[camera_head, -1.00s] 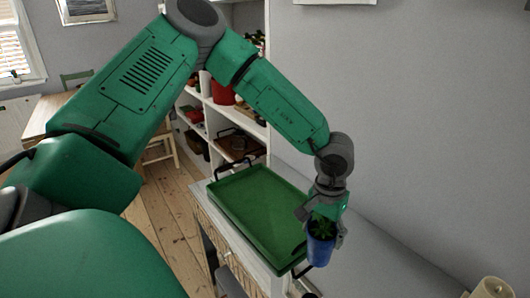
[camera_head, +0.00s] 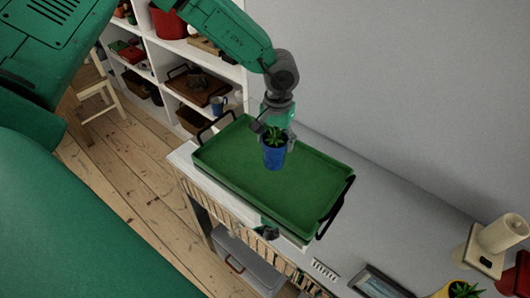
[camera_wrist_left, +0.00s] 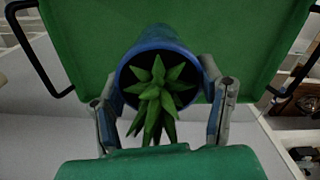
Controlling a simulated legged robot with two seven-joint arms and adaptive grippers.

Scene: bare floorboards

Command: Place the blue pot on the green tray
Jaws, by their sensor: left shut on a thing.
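The blue pot (camera_head: 273,156) holds a small green plant and appears over the middle of the green tray (camera_head: 310,168) in the head view. My left gripper (camera_head: 275,138) is shut on the pot, with its fingers on either side. The left wrist view shows the pot (camera_wrist_left: 178,42) between the two fingers (camera_wrist_left: 163,105), tilted in the picture, with the tray (camera_wrist_left: 90,45) behind it. I cannot tell whether the pot's base touches the tray. The tray has dark handles and lies on a white cabinet. My right gripper is not in view.
The white cabinet (camera_head: 183,158) stands against the grey wall. A white shelf unit (camera_head: 160,57) with a red pot (camera_head: 168,20) is behind it. A cream cylindrical object (camera_head: 503,234) and a yellow pot with a plant (camera_head: 459,290) are at lower right.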

